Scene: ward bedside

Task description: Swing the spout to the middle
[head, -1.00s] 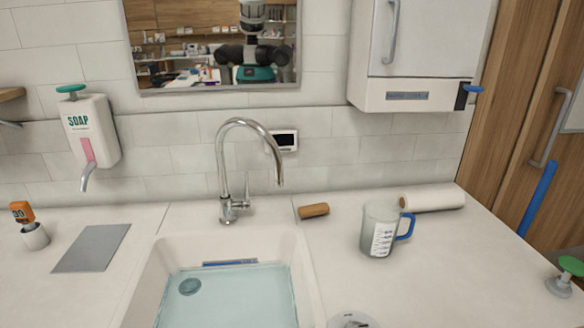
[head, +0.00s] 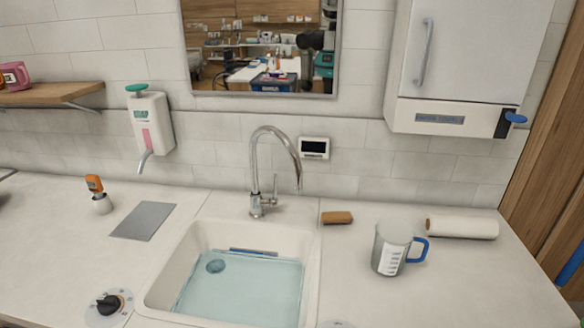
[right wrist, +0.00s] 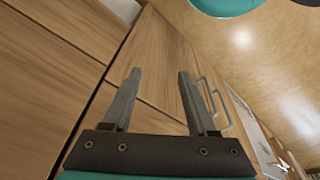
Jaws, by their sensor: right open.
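The chrome faucet (head: 257,170) stands behind the sink in the head view. Its gooseneck spout (head: 292,150) arches up and out to the right, its tip over the right part of the sink's back edge. A slim lever stands upright at the right of its base. The white sink (head: 163,284) holds clear bluish water (head: 240,290). My right gripper (right wrist: 157,95) is open and empty in the right wrist view, with wooden cabinet fronts beyond its fingers. Neither gripper shows in the head view, so both are away from the faucet there.
A soap dispenser (head: 152,123) hangs at left above a grey plate (head: 143,221). A black knob (head: 108,304) sits front left.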

